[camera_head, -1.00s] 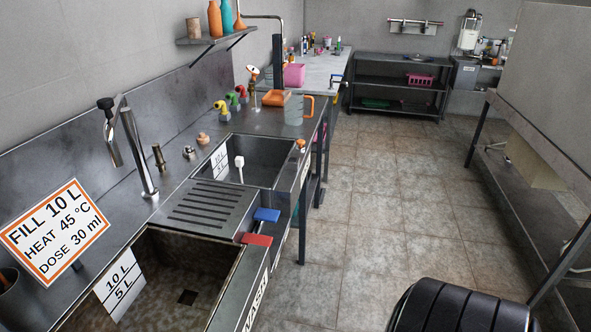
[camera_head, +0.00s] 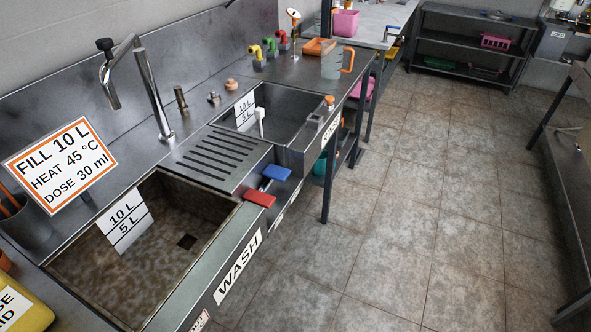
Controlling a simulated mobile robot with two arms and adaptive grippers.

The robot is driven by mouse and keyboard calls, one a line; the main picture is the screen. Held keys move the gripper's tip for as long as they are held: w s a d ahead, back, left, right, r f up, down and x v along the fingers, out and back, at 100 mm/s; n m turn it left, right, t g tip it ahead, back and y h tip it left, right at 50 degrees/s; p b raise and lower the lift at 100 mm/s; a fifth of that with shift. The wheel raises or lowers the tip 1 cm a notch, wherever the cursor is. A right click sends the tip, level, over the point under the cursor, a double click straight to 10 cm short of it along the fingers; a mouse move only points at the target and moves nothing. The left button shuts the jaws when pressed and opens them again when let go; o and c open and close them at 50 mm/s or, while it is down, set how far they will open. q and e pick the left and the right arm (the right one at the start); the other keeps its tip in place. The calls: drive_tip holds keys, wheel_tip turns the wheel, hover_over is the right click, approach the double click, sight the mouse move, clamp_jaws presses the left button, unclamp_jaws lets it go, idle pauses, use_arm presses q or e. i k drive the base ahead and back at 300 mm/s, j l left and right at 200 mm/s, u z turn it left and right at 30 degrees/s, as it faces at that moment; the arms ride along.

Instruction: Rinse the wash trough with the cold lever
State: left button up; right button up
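The wash trough (camera_head: 232,268) is the near basin with a WASH label on its front. I see no water running. A blue lever (camera_head: 277,173) and a red lever (camera_head: 260,199) stick out at the front edge, right of the trough; blue is likely the cold one. Neither of my grippers is in view.
A ribbed drainboard (camera_head: 215,157) separates the trough from a second basin (camera_head: 284,115). A clear jug (camera_head: 331,63) with an orange handle stands beyond it. A sign (camera_head: 60,165) stands at left. The tiled floor (camera_head: 400,215) at right is clear.

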sight(277, 172)
drive_tip(key=i+l, duration=0.1)
drive_tip(key=l, duration=0.3)
drive_tip(key=i+l, duration=0.1)
drive_tip(key=l, duration=0.3)
drive_tip(key=i+l, duration=0.15)
drive_tip(key=l, duration=0.2)
drive_tip(key=i+l, duration=0.1)
drive_tip(key=l, duration=0.3)
drive_tip(key=u, duration=1.85)
